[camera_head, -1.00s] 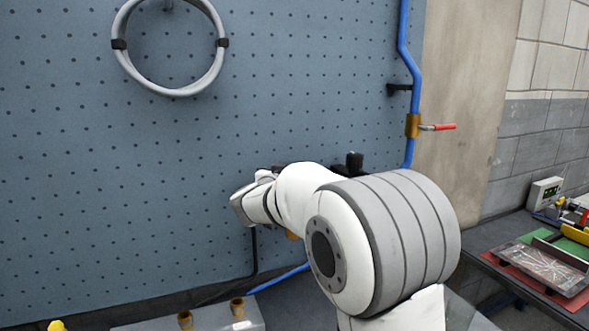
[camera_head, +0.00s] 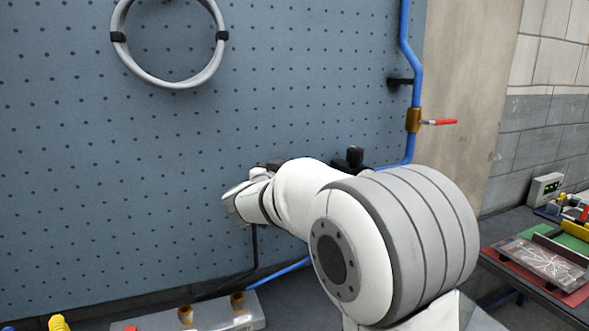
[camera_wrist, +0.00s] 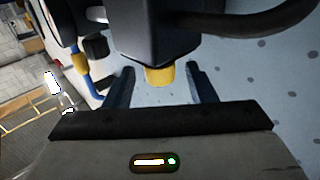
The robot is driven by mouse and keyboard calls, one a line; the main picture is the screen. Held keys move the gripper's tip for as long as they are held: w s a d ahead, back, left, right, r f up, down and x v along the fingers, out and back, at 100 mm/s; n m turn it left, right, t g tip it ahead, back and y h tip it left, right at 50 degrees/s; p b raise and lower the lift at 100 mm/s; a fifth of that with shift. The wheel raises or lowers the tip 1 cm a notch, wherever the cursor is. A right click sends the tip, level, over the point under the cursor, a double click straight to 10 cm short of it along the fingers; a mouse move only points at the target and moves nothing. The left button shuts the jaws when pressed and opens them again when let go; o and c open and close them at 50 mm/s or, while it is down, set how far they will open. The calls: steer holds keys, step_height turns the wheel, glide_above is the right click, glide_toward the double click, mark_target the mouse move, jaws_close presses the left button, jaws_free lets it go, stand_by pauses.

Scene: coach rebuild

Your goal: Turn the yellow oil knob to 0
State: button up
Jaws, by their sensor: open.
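The yellow oil knob (camera_wrist: 159,76) shows in the wrist view, on the underside of a dark box-shaped unit (camera_wrist: 152,32). My gripper (camera_wrist: 160,75) is open. Its two dark fingers stand on either side of the knob, with a gap on each side, and I cannot tell whether their tips reach its depth. No scale or 0 mark on the knob is visible. In the head view my white arm covers the unit and the knob; the gripper's body (camera_head: 243,204) shows near the pegboard.
A blue pegboard (camera_head: 120,180) stands behind, with a grey hose coil (camera_head: 168,82) hung on it. A blue pipe with a red-handled valve (camera_head: 438,122) runs down at the right. A grey block with brass fittings (camera_head: 237,301) lies below. A cluttered bench (camera_head: 500,240) is at right.

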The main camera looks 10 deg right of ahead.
steer(key=v, duration=0.5)
steer(key=shift+s+b, duration=0.1)
steer(key=shift+b, duration=0.2)
steer(key=s+a+f+n+g+y, duration=0.3)
steer(key=s+f+n+y, duration=0.5)
steer(key=s+y, duration=0.45)
steer(key=s+d+f+g, duration=0.2)
steer(key=s+f+g, duration=0.1)
steer(key=s, duration=0.4)
steer(key=s+d+f+g+h, duration=0.1)
steer(key=s+d+f+g, duration=0.2)
steer(key=s+f, duration=0.2)
steer(key=s+d+f+m+g+h, duration=0.1)
steer(key=s+f, duration=0.3)
steer(key=s, duration=0.4)
steer(key=shift+s+d+f+g, duration=0.25)
steer(key=shift+s+d+g, duration=0.15)
steer(key=shift+d+g, duration=0.5)
